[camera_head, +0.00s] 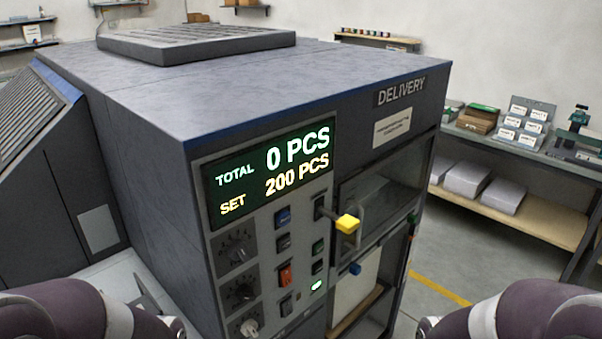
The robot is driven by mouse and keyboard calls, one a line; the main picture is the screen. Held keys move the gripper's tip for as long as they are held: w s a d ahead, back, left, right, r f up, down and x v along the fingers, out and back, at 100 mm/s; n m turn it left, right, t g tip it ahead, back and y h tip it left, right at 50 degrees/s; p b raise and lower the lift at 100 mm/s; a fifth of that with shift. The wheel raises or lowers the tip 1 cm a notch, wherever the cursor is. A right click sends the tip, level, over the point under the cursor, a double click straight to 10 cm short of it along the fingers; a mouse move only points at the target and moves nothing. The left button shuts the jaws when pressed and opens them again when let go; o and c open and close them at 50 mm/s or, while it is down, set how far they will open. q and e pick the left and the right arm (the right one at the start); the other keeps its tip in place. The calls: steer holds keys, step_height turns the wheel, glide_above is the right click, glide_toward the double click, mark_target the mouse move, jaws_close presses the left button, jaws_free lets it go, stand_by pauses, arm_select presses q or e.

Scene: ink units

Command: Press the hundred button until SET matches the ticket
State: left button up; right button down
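The display (268,171) on the front of the delivery machine (240,85) reads TOTAL 0 PCS and SET 200 PCS. Below it is a panel with a blue button (283,217), a red switch (285,273), a lit green button (316,286) and several dark buttons. Their labels are too small to read, so I cannot tell which one is the hundred button. I cannot make out a ticket with a readable number. A small white label (392,127) sits under the DELIVERY sign. Both my grippers are out of view; only parts of my arms show at the bottom corners.
A yellow-ended handle (347,223) sticks out right of the buttons, in front of a glazed door. A shelf bench (520,211) with boxes and paper stacks stands at right. Grey floor lies between.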

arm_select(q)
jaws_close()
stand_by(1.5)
